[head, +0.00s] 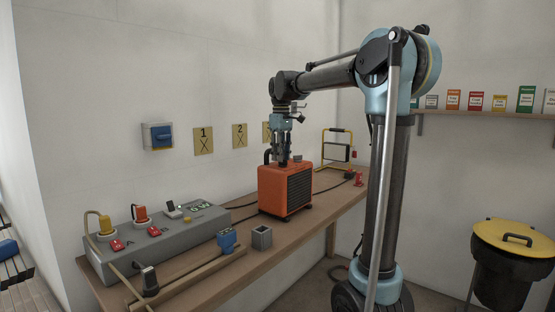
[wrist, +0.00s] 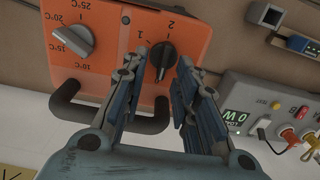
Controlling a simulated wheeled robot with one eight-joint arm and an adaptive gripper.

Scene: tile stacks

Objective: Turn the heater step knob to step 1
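The orange heater (head: 272,193) stands on the bench in the head view, and its top panel (wrist: 105,20) fills the upper left of the wrist view. The black step knob (wrist: 162,58) is on that panel, near the printed marks 1 and 2. The exact step its pointer marks is hard to tell. My gripper (wrist: 161,66) is open, with one finger on each side of the step knob and visible gaps to it. In the head view my gripper (head: 284,162) points down over the heater top and hides the knob.
A grey temperature knob (wrist: 73,40) sits beside the step knob. The heater's dark handle (wrist: 140,122) lies close to my fingers. A grey socket box (head: 165,240) with a display reading 0 W, a small grey holder (head: 262,238) and a yellow-framed lamp (head: 337,146) are on the bench.

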